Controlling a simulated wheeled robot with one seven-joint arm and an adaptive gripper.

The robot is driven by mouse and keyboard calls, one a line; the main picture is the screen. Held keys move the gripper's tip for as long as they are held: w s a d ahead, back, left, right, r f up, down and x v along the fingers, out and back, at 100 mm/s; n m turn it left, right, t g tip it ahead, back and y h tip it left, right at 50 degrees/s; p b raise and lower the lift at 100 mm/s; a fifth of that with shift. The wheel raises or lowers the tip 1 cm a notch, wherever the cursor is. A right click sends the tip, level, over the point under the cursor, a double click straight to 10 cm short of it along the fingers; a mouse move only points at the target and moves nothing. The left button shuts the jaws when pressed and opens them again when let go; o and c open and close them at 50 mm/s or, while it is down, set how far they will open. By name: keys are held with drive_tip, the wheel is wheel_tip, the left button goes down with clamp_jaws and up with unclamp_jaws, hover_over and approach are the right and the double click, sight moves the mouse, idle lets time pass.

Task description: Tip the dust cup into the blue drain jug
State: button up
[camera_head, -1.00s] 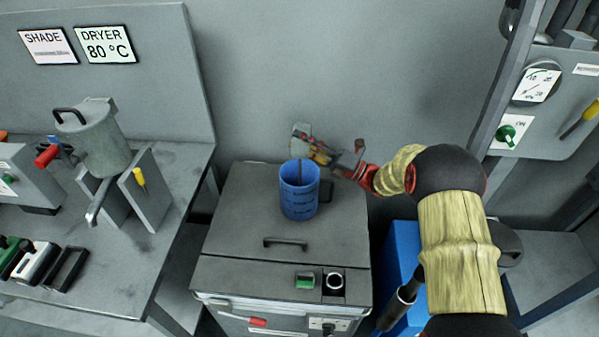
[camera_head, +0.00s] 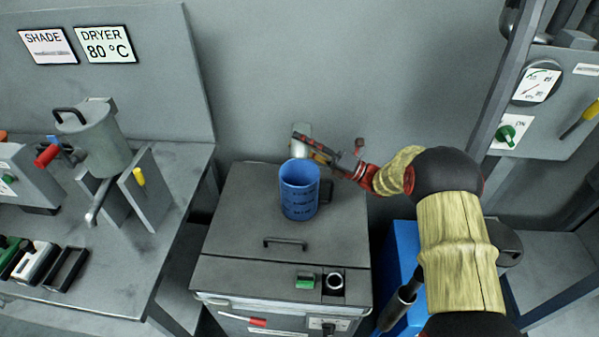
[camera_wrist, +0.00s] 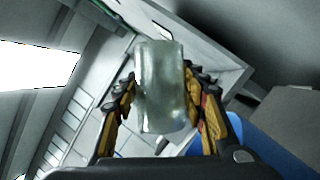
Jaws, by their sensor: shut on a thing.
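The blue drain jug (camera_head: 299,190) stands upright on the grey cabinet in the head view, with dark marks on its side. My gripper (camera_head: 312,149) is behind and above its rim, reaching in from the right. It is shut on the dust cup (camera_head: 304,130), a small pale, cloudy cup, partly hidden by the fingers. In the wrist view the cup (camera_wrist: 160,88) sits between both yellow-padded fingers of my gripper (camera_wrist: 163,98). The cup is tilted; its contents cannot be made out. The jug's inside is mostly hidden.
The cabinet top (camera_head: 235,230) has a dark handle (camera_head: 285,242) and a green switch (camera_head: 305,281) in front of the jug. A bench with a grey canister (camera_head: 95,140) is at left. A panel (camera_head: 550,100) stands at right. The wall is close behind.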

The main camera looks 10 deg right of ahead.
drive_tip(key=shift+s+a+r+n+g+y, duration=0.1)
drive_tip(key=shift+s+n+g+y, duration=0.15)
drive_tip(key=shift+n, duration=0.45)
drive_tip(key=shift+s+r+n+g+y, duration=0.1)
drive_tip(key=shift+s+n+g+y, duration=0.15)
drive_tip(key=shift+n, duration=0.45)
idle(1.0)
